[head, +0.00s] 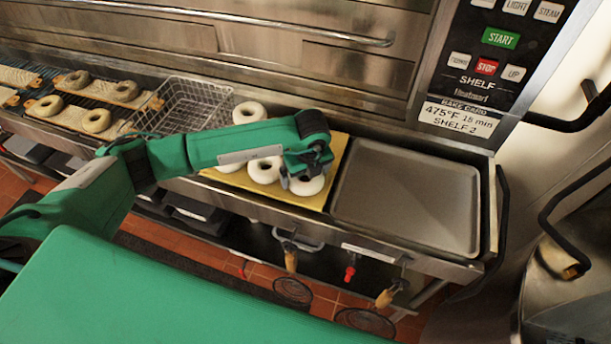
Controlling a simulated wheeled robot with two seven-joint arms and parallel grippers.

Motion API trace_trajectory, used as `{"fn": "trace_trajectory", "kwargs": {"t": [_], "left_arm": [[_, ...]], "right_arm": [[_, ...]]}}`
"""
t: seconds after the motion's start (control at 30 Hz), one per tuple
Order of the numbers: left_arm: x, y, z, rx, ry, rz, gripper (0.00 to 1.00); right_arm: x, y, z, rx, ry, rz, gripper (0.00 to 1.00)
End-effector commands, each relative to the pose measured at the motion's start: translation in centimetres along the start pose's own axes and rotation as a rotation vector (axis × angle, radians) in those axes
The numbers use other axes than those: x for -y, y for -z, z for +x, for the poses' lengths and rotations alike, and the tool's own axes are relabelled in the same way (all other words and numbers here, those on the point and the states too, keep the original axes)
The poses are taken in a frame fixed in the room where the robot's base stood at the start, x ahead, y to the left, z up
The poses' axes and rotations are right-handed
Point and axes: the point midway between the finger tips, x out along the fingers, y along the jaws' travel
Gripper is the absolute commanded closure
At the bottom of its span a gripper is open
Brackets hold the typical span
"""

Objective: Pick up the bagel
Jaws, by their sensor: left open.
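Several pale, doughy bagels lie on a yellow board (328,193) on the steel counter. The bagel nearest my left gripper (303,176) is at the board's right front corner; its pale ring (308,187) shows below the fingers. The left gripper is open and points down over this bagel, with fingers at or just above it; I cannot tell if they touch. Another bagel (264,170) lies just left of it, and one (249,112) sits at the back of the board. My left forearm hides part of the board. My right gripper is not in view.
An empty grey tray (408,195) lies right of the board. A wire basket (190,103) stands to the left. Boards with browner bagels (97,121) are at the far left. The oven front and its control panel (487,67) rise behind. Valve handles hang below the counter.

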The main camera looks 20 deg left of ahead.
Motion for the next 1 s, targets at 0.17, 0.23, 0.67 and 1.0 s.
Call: {"fn": "trace_trajectory", "kwargs": {"t": [0.17,0.23,0.67,1.0], "left_arm": [[0.0,0.0,0.0,0.000,0.001,0.000,0.18],[0.0,0.0,0.0,-0.001,0.001,0.000,0.30],[0.1,-0.1,-0.9,-0.001,0.003,0.000,0.31],[0.2,-1.2,-7.7,0.003,0.008,0.001,0.31]], "right_arm": [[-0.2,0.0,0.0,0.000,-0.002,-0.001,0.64],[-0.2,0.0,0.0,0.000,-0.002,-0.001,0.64],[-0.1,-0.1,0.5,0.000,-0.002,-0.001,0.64],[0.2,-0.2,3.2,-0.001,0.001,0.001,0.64]]}}
